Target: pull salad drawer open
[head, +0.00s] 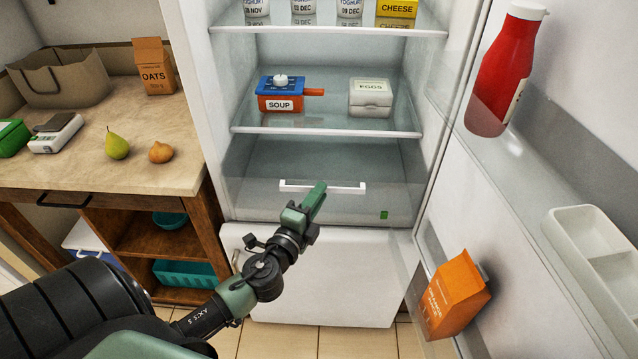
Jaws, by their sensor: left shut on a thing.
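The salad drawer (258,203) is a clear, pale bin at the bottom of the open fridge, with a small green mark at its lower right. Its white bar handle (345,188) runs across the front near the top. The fingertips hide part of the bar. I cannot tell whether the drawer sits fully in or slightly out. My right gripper is not in view.
The fridge door stands open on the right, holding a red bottle (505,70), an orange carton (455,295) and a white tray (598,250). A soup pot (280,95) and egg box (371,97) stand on the shelf above. A wooden counter (75,165) stands left.

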